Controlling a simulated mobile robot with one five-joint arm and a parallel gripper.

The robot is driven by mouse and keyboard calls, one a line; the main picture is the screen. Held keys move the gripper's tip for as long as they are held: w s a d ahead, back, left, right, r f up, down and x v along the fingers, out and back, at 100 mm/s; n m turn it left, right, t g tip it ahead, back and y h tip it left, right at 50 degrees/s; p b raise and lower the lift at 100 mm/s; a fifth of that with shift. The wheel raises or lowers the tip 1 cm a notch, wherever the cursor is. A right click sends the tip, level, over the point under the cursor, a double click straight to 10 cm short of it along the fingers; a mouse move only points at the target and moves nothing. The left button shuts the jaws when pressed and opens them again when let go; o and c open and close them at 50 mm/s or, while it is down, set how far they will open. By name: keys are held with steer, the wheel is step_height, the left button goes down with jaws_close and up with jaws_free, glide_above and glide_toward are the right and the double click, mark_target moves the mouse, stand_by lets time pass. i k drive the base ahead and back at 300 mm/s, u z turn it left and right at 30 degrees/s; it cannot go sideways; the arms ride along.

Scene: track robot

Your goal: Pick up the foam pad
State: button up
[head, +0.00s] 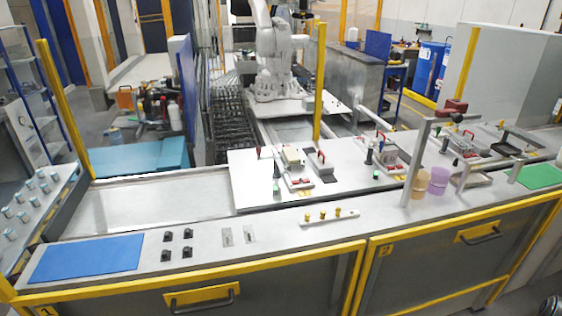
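I cannot tell for certain which thing is the foam pad. A flat blue pad (87,257) lies at the left end of the front counter, with nothing on it. A flat green pad (540,176) lies at the far right of the counter. A small beige block (292,156) stands among fixtures on the pale work plate, partly hidden. My gripper does not show in the head view.
Dark small parts (177,244) and a white rail with brass knobs (331,217) sit on the counter. A white robot arm (275,62) stands behind. The recessed strip (150,205) is clear.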

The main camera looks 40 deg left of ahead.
mark_target(290, 156)
steer(key=u, duration=0.05)
steer(key=k, duration=1.5)
steer(key=u, duration=2.05)
steer(key=i, duration=1)
